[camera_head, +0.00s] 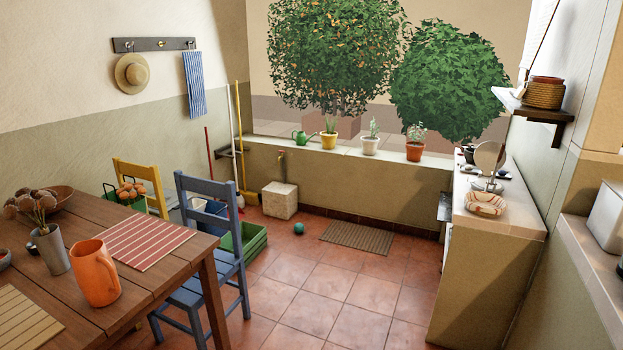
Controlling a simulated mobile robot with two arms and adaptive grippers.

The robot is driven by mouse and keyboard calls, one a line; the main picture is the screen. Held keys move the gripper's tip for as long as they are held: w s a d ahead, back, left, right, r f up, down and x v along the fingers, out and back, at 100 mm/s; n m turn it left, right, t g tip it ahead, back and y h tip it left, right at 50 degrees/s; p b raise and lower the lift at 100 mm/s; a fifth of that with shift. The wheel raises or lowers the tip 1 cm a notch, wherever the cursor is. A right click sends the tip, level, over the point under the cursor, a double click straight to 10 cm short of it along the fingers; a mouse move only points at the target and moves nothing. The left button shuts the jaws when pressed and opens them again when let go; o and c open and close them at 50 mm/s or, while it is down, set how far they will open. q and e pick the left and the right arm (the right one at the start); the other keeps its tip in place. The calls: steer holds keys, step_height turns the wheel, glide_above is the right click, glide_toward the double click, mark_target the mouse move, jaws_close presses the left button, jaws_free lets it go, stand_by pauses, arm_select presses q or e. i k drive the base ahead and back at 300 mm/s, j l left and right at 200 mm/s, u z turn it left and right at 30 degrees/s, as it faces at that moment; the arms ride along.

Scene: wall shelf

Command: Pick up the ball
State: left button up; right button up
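A small teal-green ball (299,228) lies on the terracotta tile floor in the camera_head view. It is a little right of the middle-left of the room, near the cream stone block and left of the brown floor mat. Nothing covers it. Neither of my grippers shows in this view.
A wooden table (180,258) fills the left front, with a blue chair (213,240) at its right side. A green crate (246,243), a stone block (279,200) and a mat (357,237) lie around the ball. A counter (485,215) stands right. Tiles (350,290) in front are clear.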

mark_target(299, 228)
steer(key=i, duration=4.6)
